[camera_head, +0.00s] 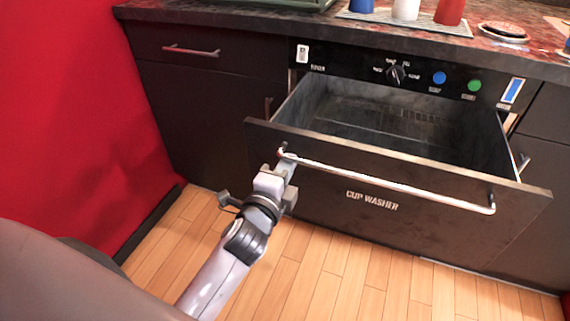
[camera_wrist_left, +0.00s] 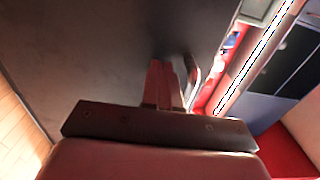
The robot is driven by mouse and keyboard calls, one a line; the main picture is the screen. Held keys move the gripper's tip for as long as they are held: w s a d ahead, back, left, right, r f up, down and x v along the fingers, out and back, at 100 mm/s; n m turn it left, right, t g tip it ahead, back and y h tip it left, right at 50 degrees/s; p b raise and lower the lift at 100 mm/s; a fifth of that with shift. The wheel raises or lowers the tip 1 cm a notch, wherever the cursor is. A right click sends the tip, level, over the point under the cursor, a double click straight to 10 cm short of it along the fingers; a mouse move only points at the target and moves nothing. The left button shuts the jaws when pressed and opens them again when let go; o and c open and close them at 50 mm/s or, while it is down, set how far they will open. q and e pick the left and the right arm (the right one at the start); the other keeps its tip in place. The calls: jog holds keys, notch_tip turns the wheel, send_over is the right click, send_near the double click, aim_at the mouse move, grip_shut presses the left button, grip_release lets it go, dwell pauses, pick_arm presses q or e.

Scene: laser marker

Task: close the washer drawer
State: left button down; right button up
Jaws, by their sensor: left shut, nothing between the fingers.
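The cup washer drawer (camera_head: 330,190) is pulled open below the counter. It has a dark front with the words CUP WASHER and a long silver bar handle (camera_head: 390,183). Its inside (camera_head: 390,115) looks empty. My left gripper (camera_head: 288,163) is shut and empty at the drawer front, near the left end of the handle; whether it touches is unclear. In the left wrist view the shut fingers (camera_wrist_left: 163,80) point at the dark drawer front (camera_wrist_left: 110,50), which fills much of the picture. My right gripper is not in view.
The control panel (camera_head: 420,80) with a knob and blue and green buttons is above the drawer. Blue, white and red cups stand on a mat (camera_head: 420,22) on the counter. A closed cabinet (camera_head: 190,100) is at left, beside a red wall (camera_head: 60,100). The wooden floor (camera_head: 320,270) is clear.

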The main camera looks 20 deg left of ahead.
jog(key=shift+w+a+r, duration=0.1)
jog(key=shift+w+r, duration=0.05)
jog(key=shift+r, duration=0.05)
pick_arm(q)
jog(key=shift+w, duration=0.1)
